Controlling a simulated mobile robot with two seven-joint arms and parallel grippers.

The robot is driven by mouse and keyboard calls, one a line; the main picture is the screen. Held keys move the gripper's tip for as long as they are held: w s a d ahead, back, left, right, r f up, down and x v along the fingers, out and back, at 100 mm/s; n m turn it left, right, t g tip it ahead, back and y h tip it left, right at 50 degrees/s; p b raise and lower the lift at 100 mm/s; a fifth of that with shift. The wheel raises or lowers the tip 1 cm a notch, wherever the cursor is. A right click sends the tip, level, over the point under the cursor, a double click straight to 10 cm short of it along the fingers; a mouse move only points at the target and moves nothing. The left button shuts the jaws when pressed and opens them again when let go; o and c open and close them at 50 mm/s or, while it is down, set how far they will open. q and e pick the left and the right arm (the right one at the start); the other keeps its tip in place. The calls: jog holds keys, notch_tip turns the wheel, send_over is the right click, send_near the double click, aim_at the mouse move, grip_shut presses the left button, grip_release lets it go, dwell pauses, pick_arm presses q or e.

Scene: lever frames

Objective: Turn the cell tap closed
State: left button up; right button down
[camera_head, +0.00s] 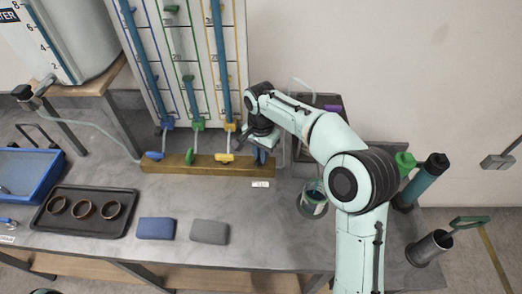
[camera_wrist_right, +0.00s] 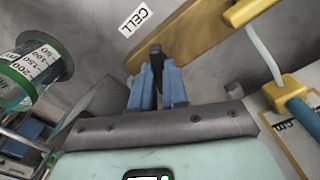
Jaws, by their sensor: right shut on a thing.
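The cell tap is a dark handle (camera_wrist_right: 156,56) on the wooden bar. It shows between my right gripper's blue fingers in the right wrist view; its exact angle is hard to tell. My right gripper (camera_wrist_right: 157,88) is shut on it. In the head view my right gripper (camera_head: 262,155) is at the right end of the wooden bar (camera_head: 190,167), and my arm hides most of the tap. My left gripper is not in view.
Blue (camera_head: 155,155), green (camera_head: 189,157) and yellow (camera_head: 225,158) taps stand left along the bar, below upright tubes. A glass vessel (camera_head: 313,199) stands close on the right. A dark tray (camera_head: 85,210) with three rings and two pads lie at front left.

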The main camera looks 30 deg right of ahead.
jog(key=m+p, duration=0.1)
jog(key=m, duration=0.5)
jog(key=shift+r+m+p, duration=0.1)
jog(key=shift+m+p, duration=0.2)
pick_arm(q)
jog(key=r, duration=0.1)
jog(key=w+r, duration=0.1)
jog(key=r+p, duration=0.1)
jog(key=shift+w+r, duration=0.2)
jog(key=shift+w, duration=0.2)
pick_arm(e)
jog(key=m, duration=0.5)
jog(key=shift+m, duration=0.4)
jog(key=c, duration=1.1)
grip_release()
jog(key=shift+c, duration=0.2)
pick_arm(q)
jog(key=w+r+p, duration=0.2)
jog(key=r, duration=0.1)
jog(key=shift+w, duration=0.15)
pick_arm(e)
notch_tip(320, 180, up, 13)
jog(key=shift+r, duration=0.15)
